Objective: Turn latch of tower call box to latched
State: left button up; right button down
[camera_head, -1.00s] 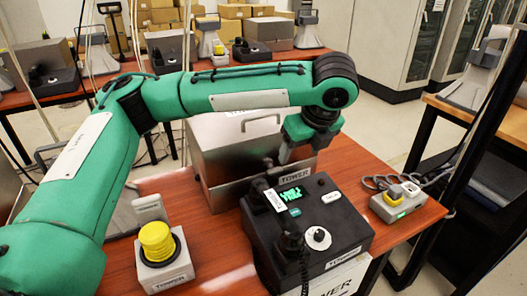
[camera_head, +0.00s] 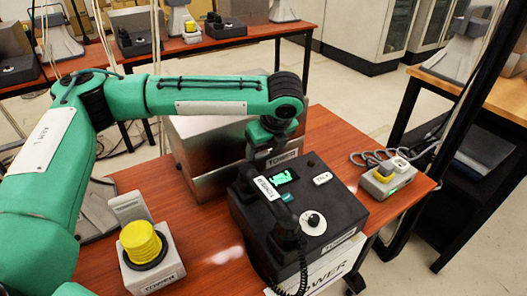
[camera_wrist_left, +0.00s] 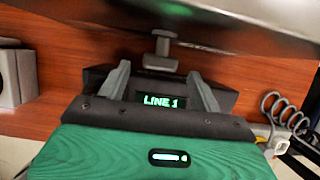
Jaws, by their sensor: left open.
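In the left wrist view a grey T-shaped latch (camera_wrist_left: 162,45) sticks out from under the edge of the metal box (camera_wrist_left: 200,12). My left gripper (camera_wrist_left: 158,70) is open and empty, its two fingers on either side of the latch's line in the picture; I cannot tell whether they touch it. In the head view my left gripper (camera_head: 261,152) points down between the metal box and the console. The latch is hidden there. My right gripper is not in view.
The black console (camera_head: 305,215) has a lit screen, a dial and a corded handset; its screen reads LINE 1 in the wrist view (camera_wrist_left: 163,101). A yellow-button box (camera_head: 150,255) stands at front left, a small grey box (camera_head: 388,180) at right.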

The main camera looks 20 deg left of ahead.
pick_arm(q)
jog(key=shift+x, duration=0.95)
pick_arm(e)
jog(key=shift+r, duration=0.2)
pick_arm(q)
jog(key=shift+c, duration=0.3)
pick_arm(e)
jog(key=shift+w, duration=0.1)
pick_arm(q)
jog(key=c, duration=0.9)
jog(key=shift+s, duration=0.1)
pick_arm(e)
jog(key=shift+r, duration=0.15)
pick_arm(q)
jog(key=t+h+p, duration=0.1)
jog(key=t+p, duration=0.1)
jog(key=shift+s+a+f+n+h+p, duration=0.1)
jog(key=shift+s+a+n+h+p, duration=0.1)
jog(key=shift+n+h+p, duration=0.15)
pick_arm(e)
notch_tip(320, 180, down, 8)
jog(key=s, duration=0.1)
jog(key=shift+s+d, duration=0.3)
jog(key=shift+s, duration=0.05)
